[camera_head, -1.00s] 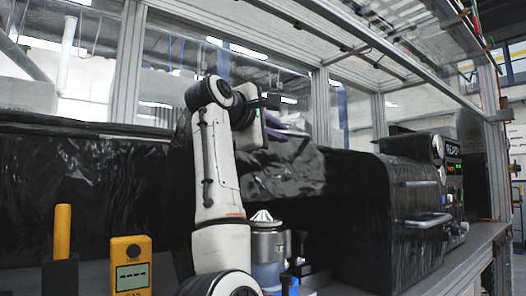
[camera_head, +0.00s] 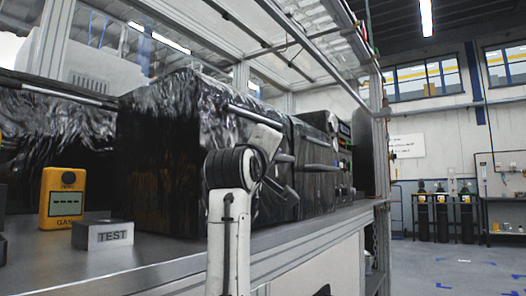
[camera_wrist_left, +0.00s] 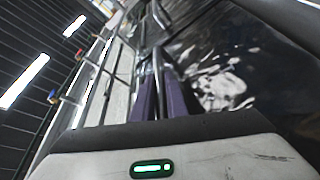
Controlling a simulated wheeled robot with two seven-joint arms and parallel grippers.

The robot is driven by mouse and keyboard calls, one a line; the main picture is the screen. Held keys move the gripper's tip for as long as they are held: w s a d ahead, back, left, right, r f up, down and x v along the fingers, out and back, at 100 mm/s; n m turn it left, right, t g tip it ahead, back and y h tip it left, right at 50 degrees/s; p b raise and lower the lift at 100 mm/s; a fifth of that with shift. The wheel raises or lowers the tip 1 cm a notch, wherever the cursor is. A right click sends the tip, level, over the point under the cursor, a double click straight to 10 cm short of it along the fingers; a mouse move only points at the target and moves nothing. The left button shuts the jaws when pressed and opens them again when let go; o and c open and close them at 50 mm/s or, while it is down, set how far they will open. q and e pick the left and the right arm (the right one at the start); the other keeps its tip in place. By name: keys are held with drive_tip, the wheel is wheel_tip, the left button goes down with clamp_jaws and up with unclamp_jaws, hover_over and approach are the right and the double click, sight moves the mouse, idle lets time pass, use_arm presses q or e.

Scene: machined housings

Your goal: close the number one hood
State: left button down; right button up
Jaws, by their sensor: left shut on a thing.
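The nearest black, glossy hood (camera_head: 165,150) stands on the bench in the head view, its front and side faces down to the bench top. No number is readable on it. A silver bar handle (camera_head: 245,112) runs along its upper front edge. In the left wrist view, the purple fingers of my left gripper (camera_wrist_left: 163,95) are shut on the bar (camera_wrist_left: 157,62), with black sheet (camera_wrist_left: 225,65) beside it. In the head view, my left arm stands in front of the hood, its wrist near the bar; the fingertips are hidden. My right gripper is out of view.
A yellow gas meter (camera_head: 62,197) and a TEST block (camera_head: 102,235) stand on the bench to the left. Another black housing with a handle (camera_head: 320,167) is to the right. A metal frame (camera_head: 375,120) rises at the bench end. Open floor (camera_head: 460,265) lies right.

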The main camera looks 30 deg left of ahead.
use_arm(q)
drive_tip(key=shift+d+f, duration=0.15)
drive_tip(key=shift+f, duration=0.45)
drive_tip(key=shift+d+f, duration=0.1)
drive_tip(key=shift+f, duration=0.15)
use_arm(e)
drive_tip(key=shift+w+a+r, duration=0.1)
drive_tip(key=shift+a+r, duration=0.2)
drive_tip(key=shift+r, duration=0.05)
use_arm(q)
drive_tip(key=shift+w+f+b, duration=0.1)
drive_tip(key=shift+b, duration=0.2)
drive_tip(key=c, duration=1.8)
unclamp_jaws()
drive_tip(key=shift+o, duration=0.2)
drive_tip(key=shift+s, duration=0.2)
drive_tip(key=p+v, duration=0.1)
drive_tip(key=v, duration=0.9)
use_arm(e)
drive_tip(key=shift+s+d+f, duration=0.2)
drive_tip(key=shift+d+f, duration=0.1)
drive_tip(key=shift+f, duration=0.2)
